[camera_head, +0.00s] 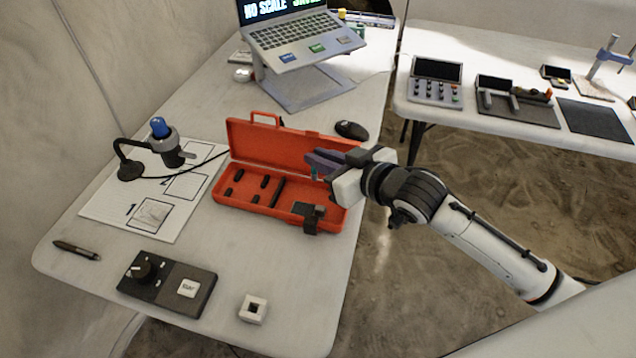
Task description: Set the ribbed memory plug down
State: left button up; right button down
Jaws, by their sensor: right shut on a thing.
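My right gripper (316,166) reaches in from the right over the right part of an open orange case (226,180). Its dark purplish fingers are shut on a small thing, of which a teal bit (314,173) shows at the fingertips. This seems to be the ribbed memory plug; its ribs are too small to make out. The held thing appears above the case floor, but the exact gap cannot be told. My left gripper is not in view.
The case has dark slots and a dark block (311,218) at its front right. A white square socket piece (253,308), a black control box (168,284), a pen (77,250), a numbered sheet (112,208), a lamp-like stand (130,160), a mouse (351,130) and a laptop (296,38) surround it.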

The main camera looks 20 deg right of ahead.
aim_at(316, 174)
jog(key=shift+f, duration=2.6)
jog(key=shift+f, duration=0.1)
jog(key=c, duration=1.8)
grip_release()
jog(key=v, duration=1.2)
